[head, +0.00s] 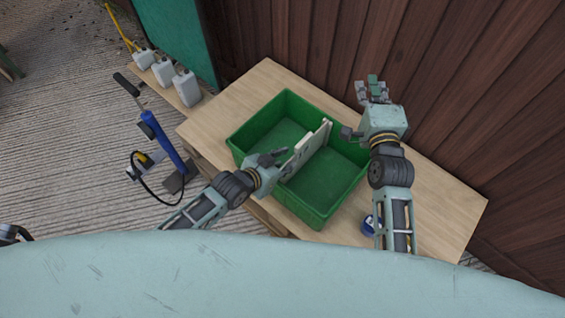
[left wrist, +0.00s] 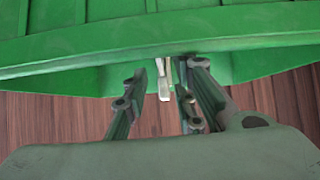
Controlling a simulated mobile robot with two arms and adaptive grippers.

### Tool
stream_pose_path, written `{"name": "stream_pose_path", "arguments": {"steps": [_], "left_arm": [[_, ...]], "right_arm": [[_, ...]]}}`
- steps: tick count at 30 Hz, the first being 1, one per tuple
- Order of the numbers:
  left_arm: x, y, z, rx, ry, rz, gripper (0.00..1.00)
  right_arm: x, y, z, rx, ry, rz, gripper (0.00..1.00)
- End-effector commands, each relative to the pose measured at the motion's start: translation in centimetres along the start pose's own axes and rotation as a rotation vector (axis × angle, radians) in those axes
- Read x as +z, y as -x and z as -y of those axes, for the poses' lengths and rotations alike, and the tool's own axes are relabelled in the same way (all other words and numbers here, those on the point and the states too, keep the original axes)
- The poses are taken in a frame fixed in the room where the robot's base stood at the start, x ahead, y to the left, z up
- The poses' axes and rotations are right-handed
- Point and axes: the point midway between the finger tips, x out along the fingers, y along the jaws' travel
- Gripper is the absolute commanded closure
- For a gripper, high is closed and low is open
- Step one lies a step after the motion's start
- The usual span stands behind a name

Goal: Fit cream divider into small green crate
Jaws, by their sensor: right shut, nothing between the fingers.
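The green crate (head: 258,118) stands open on the wooden table. The cream divider (head: 311,142) stands upright across the crate's middle, splitting it into two compartments; I cannot tell whether its lower edge touches the floor. My left gripper (head: 281,156) is at the divider's near end, over the near crate wall. In the left wrist view, the fingers (left wrist: 162,92) are apart on either side of the divider's end (left wrist: 165,80), with a gap on the left side. My right gripper (head: 373,84) is shut and empty beyond the crate's right side, pointing towards the wooden wall.
A blue round item (head: 368,225) lies on the table beside my right arm. White bottles (head: 186,88) stand on a ledge at left, near a blue pump (head: 162,141). The wooden wall (head: 450,90) closes the back. Table right of the crate is mostly clear.

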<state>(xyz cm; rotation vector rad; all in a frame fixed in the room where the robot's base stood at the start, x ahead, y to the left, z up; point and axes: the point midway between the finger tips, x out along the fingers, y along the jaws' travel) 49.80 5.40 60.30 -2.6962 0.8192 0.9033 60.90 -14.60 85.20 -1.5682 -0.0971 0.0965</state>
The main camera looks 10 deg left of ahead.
Motion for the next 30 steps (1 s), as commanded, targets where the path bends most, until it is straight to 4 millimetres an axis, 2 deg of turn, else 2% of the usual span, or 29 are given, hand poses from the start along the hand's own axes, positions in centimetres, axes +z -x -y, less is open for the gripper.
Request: {"name": "stream_pose_path", "arguments": {"steps": [1,5,8,21,25,30], "left_arm": [[0.7,0.1,0.1,-0.002,0.000,0.013,0.73],[0.7,0.9,0.1,-0.002,0.000,0.013,0.73],[0.6,2.2,0.1,-0.002,-0.001,0.011,0.73],[0.2,10.2,-0.1,0.000,-0.001,0.003,0.73],[0.1,11.4,0.0,0.000,-0.001,0.003,0.73],[0.0,12.0,0.0,0.000,-0.001,0.001,0.73]], "right_arm": [[0.0,0.0,0.0,0.000,0.000,0.000,1.00],[0.0,0.0,0.0,0.000,0.000,0.000,1.00],[0.0,0.0,0.0,0.000,0.000,0.000,1.00],[0.0,0.0,0.0,0.000,0.000,0.000,1.00],[0.0,0.0,0.0,0.000,0.000,0.000,1.00],[0.0,0.0,0.0,0.000,0.000,0.000,1.00]]}}
